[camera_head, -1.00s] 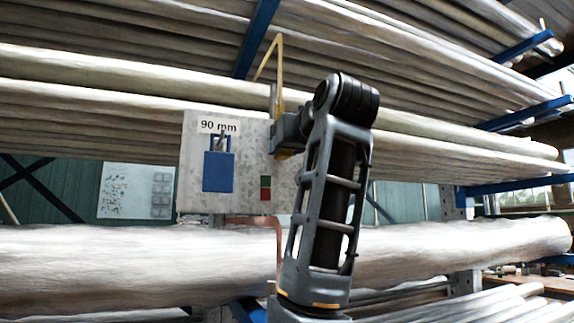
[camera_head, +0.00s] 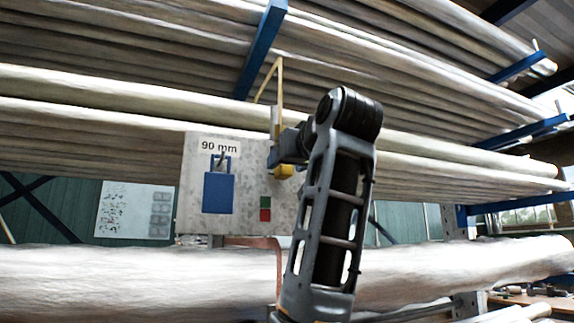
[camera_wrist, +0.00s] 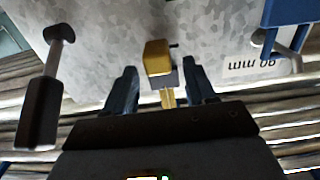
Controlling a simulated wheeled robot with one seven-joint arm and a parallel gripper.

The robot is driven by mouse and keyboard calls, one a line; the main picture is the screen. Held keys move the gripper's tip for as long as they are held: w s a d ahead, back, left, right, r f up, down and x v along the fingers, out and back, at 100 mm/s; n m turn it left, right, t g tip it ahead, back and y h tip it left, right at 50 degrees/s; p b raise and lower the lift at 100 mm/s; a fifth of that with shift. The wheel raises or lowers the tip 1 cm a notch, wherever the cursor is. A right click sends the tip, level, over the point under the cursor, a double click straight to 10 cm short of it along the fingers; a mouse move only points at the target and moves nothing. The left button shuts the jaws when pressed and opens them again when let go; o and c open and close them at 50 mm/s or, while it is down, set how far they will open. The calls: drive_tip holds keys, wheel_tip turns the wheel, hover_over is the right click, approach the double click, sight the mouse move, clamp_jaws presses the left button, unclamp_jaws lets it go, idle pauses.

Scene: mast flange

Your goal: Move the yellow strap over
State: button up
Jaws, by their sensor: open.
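The yellow strap (camera_head: 279,84) is a thin bent band rising above the top right of a grey metal plate (camera_head: 191,180) marked "90 mm". A yellow block (camera_head: 284,171) shows just below my gripper (camera_head: 279,148). In the wrist view, the yellow block (camera_wrist: 158,56) has a grey part beneath it, and a yellow length runs down from there toward my palm. My gripper (camera_wrist: 160,82) is open, with one finger on each side of these parts. Gaps show on both sides. My arm hides the plate's right edge in the head view.
A blue tag-like piece (camera_head: 218,192) hangs from a hook on the plate. A post with a dark end (camera_wrist: 42,110) sticks out left of my fingers in the wrist view. Long pipes (camera_head: 100,115) on blue rack arms (camera_head: 260,50) fill the space above; a thick pipe (camera_head: 110,280) lies below.

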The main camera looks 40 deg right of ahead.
drive_tip(key=b+v, duration=0.1)
drive_tip(key=v, duration=0.5)
drive_tip(key=shift+s+b, duration=0.35)
drive_tip(key=shift+a, duration=0.1)
